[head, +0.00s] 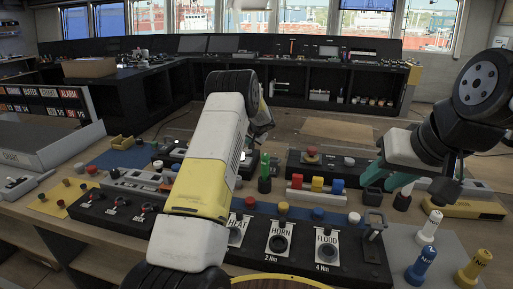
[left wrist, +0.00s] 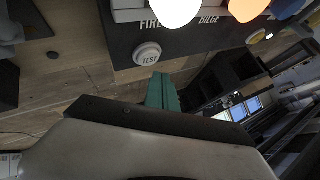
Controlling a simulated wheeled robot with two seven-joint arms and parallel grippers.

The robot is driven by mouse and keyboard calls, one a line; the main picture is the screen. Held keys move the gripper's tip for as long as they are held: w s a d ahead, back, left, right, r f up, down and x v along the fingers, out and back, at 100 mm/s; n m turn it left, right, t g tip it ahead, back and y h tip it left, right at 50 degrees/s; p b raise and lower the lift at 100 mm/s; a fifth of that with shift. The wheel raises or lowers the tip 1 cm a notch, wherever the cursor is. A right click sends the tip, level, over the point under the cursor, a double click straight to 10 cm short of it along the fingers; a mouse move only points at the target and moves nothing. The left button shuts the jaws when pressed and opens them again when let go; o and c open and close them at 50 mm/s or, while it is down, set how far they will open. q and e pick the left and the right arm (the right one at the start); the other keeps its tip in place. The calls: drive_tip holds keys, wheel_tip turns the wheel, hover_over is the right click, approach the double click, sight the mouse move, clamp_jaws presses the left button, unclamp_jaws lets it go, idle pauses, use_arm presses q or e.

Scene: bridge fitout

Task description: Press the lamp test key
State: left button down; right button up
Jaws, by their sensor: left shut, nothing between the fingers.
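The lamp test key is a round white button marked TEST (left wrist: 148,54) on a dark panel (left wrist: 190,45) in the left wrist view. My left gripper (left wrist: 160,80) shows there as teal fingers, shut and empty. Its tips appear just below the key in the picture; I cannot tell whether they touch. In the head view my left arm's white and yellow links fill the middle, and its gripper is hidden behind them. I cannot make out the test key there. My right gripper (head: 387,180) has teal fingers apart, low over the right side of the console.
A white lamp (left wrist: 175,10) and an orange lamp (left wrist: 246,9) stand close to the key, by FIRE and BILGE labels. In the head view, a dark HORN and FLOOD panel (head: 355,262) lies in front. Bottle-like blue (head: 420,267) and yellow (head: 473,268) pieces stand at right.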

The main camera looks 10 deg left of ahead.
sight(248, 150)
use_arm(q)
drive_tip(key=shift+r, duration=2.1)
drive_tip(key=s+d+r+n+g+h, duration=0.1)
drive_tip(key=s+d+r+n+h, duration=0.15)
drive_tip(key=s+r, duration=1.95)
drive_tip(key=s+d+f+h, duration=0.1)
drive_tip(key=s+d, duration=0.3)
drive_tip(key=s, duration=1.2)
drive_tip(key=s+d+f+h, duration=0.1)
drive_tip(key=s+d+h, duration=0.3)
drive_tip(key=s, duration=1.2)
drive_tip(key=shift+s+f+m, duration=0.25)
drive_tip(key=shift+m, duration=0.2)
